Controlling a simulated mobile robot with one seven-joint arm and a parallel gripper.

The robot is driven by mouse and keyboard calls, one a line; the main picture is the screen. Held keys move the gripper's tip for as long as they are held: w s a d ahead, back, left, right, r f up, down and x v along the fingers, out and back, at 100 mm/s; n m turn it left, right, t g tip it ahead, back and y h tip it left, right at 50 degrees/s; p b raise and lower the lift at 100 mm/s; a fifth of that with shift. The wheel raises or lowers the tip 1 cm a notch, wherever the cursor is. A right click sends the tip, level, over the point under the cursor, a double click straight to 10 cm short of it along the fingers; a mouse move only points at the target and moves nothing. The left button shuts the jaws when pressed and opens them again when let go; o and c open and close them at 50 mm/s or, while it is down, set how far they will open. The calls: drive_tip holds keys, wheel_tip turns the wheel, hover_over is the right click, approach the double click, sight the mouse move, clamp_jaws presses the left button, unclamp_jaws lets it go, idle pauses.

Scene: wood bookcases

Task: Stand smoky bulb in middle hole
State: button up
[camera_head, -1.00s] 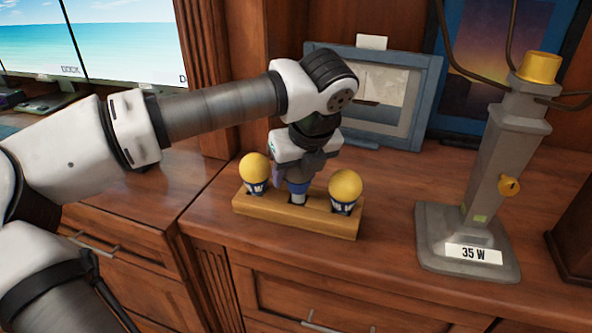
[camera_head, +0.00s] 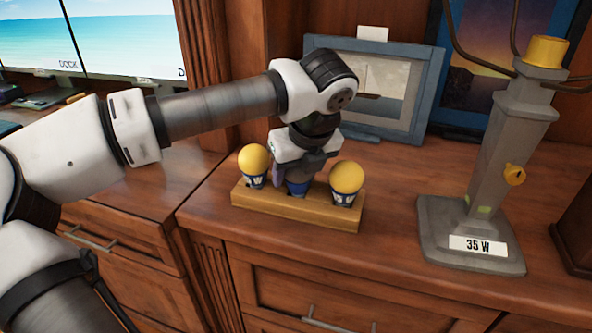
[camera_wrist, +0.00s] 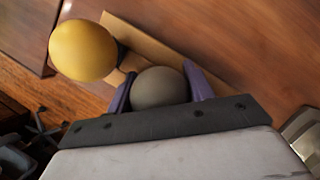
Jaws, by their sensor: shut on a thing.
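The smoky bulb is a dark grey globe (camera_wrist: 158,88) between my gripper's purple fingers in the wrist view. In the head view its blue collar (camera_head: 297,188) shows below my gripper (camera_head: 294,175), at the middle of the wooden block (camera_head: 275,208). The bulb looks upright, with its lower end down in the middle hole. The hole itself and most of the globe are hidden by my gripper and the collar. My gripper is shut on the bulb. Yellow bulbs stand in the left hole (camera_head: 254,159) and the right hole (camera_head: 346,178), close on either side.
A grey lamp stand (camera_head: 484,185) with a yellow cap and a "35 W" label stands to the right. A blue-framed picture (camera_head: 427,95) leans behind the block. The cabinet's front edge is just before the block. Bare wood lies between block and stand.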

drive_tip(key=o, duration=0.8)
drive_tip(key=shift+r, duration=0.15)
drive_tip(key=shift+r+p, duration=3.3)
drive_tip(key=shift+r, duration=2.6)
